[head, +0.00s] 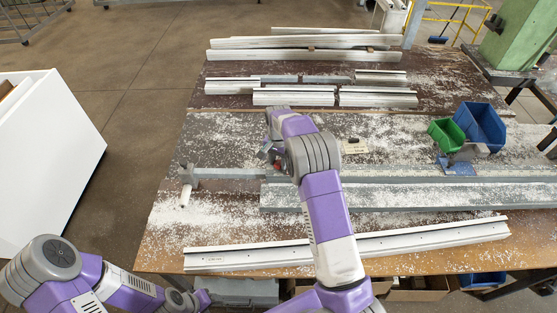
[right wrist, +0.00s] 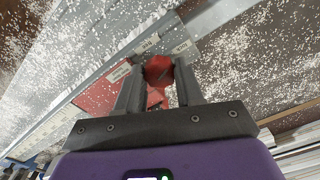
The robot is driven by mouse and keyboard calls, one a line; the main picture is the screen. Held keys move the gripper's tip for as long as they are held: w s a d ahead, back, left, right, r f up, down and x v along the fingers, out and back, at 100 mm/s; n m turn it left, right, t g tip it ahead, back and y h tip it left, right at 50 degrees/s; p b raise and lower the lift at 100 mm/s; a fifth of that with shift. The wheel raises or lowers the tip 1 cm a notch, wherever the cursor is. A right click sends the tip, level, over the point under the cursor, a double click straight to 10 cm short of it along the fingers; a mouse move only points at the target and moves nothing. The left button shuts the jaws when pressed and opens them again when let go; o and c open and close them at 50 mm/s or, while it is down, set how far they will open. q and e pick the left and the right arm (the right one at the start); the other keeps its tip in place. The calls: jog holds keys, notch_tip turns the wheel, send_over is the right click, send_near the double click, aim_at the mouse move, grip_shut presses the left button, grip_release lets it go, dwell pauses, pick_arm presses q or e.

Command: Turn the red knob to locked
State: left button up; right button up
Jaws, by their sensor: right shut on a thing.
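In the right wrist view the red knob (right wrist: 158,70) sits between the two fingers of my right gripper (right wrist: 158,88), which is shut on it. In the head view my right gripper (head: 270,153) is over the left part of the grey clamp rail, and my arm hides most of the knob. My left arm shows at the lower left of the head view; its gripper is not visible.
White profiles (head: 300,55) lie in rows at the back of the bench, and a long one (head: 430,237) lies along the front. A green bin (head: 446,134) and a blue bin (head: 482,126) stand at the right. White chips cover much of the bench. A white cabinet (head: 50,150) stands left.

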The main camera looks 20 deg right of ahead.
aim_at(279, 162)
jog(key=shift+m, duration=1.9)
jog(key=o, duration=1)
jog(key=shift+o, duration=0.2)
notch_tip(279, 162, up, 8)
jog(key=shift+f, duration=0.2)
jog(key=shift+p, duration=0.35)
